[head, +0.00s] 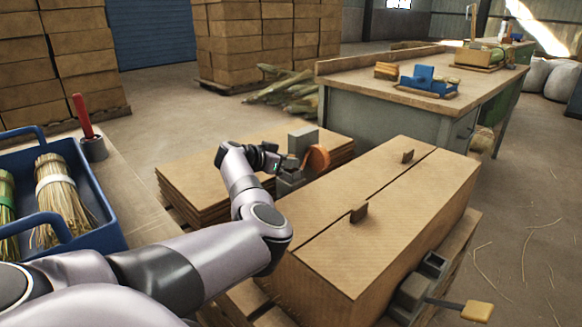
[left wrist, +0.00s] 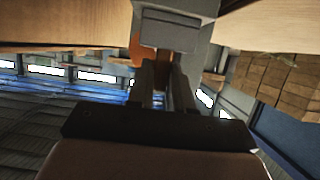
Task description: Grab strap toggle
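A grey metal strap device (head: 302,140) with an orange round part (head: 317,159) stands at the far left side of a large cardboard box (head: 390,215). My left gripper (head: 282,167) is right beside it, low against the box. In the left wrist view the fingers (left wrist: 164,82) are apart, with the grey block (left wrist: 178,32) just beyond them. An orange-brown strip shows between the fingertips; whether they touch it cannot be told. My right gripper is not in view.
Stacked cardboard sheets (head: 190,178) lie left of the box. A blue tray (head: 105,222) with straw broom heads and a red-handled tool (head: 84,118) are at left. A workbench (head: 420,85) stands behind. The floor at right is open, with loose straw.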

